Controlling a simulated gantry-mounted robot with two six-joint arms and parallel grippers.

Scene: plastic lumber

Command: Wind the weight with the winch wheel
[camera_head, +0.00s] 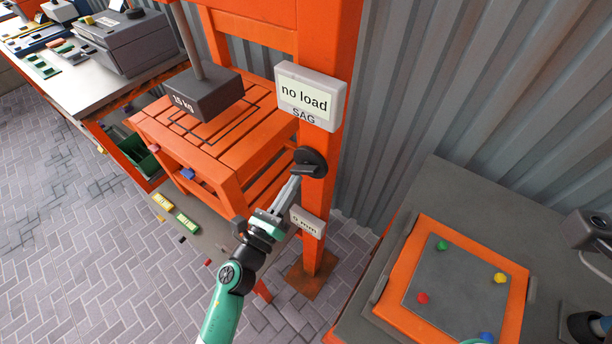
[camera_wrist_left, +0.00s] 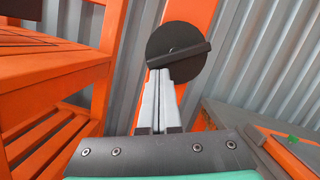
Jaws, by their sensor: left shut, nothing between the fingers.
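The winch wheel (camera_head: 310,160) is a dark disc with a raised bar across its face, on an orange post (camera_head: 340,100). It also shows in the left wrist view (camera_wrist_left: 188,72), its bar slightly tilted. My left gripper (camera_head: 295,181) is shut and empty, its fingertips at the lower edge of the wheel; I cannot tell whether they touch. In the left wrist view the shut fingers (camera_wrist_left: 158,76) point up at the wheel's bar. The weight (camera_head: 205,97) is a dark grey block marked 15 kg, on a rod (camera_head: 188,40) above an orange slatted stand (camera_head: 240,135).
A sign (camera_head: 310,97) on the post reads "no load SAG"; a lower one (camera_head: 307,222) reads "0 mm". A grey table (camera_head: 440,190) with an orange-framed board (camera_head: 400,260) stands right. A bench with a grey box (camera_head: 130,45) stands upper left. Corrugated wall lies behind.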

